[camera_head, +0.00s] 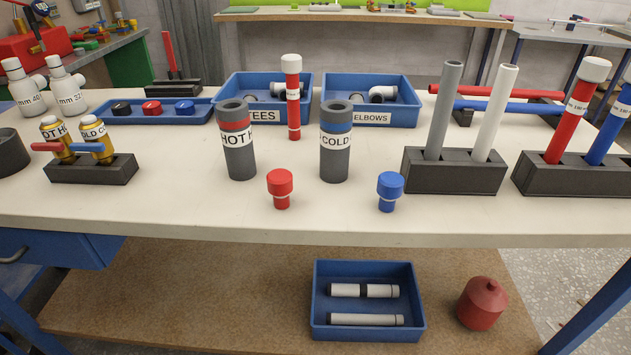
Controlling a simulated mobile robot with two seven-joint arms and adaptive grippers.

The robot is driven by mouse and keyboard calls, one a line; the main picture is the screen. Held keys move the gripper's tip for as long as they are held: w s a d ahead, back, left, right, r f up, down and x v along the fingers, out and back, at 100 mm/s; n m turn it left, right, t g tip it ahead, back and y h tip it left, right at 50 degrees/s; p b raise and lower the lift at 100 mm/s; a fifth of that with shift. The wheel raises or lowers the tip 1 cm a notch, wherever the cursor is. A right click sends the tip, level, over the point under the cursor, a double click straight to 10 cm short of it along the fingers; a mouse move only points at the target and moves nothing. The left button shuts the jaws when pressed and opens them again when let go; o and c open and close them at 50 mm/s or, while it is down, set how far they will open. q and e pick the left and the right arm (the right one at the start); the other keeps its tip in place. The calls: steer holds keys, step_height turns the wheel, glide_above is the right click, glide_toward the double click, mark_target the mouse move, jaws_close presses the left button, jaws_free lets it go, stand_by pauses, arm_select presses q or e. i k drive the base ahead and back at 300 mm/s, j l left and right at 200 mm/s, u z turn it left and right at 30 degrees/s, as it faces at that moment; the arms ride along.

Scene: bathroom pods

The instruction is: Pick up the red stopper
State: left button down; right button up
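The red stopper (280,187) stands upright on the white tabletop (170,205), near its front edge. It has a wide red cap, a narrower red stem and a pale ring between them. It stands in front of and to the right of the grey cylinder labelled HOT (237,140). A similar blue stopper (389,190) stands to its right, in front of the grey cylinder labelled COLD (335,142). Neither of my grippers shows in the head view.
Dark blocks holding pipes (455,172) stand at the right; a block with brass valves (90,170) stands at the left. A red white-capped tube (291,95) rises behind the cylinders. Blue bins (263,98) stand farther back. The tabletop between the two stoppers is clear.

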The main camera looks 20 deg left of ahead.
mark_target(279, 181)
steer(key=l+u, duration=0.15)
steer(key=u, duration=0.25)
steer(key=l+u, duration=0.2)
steer(key=u, duration=0.2)
steer(key=l+u, duration=0.2)
steer(key=u, duration=0.2)
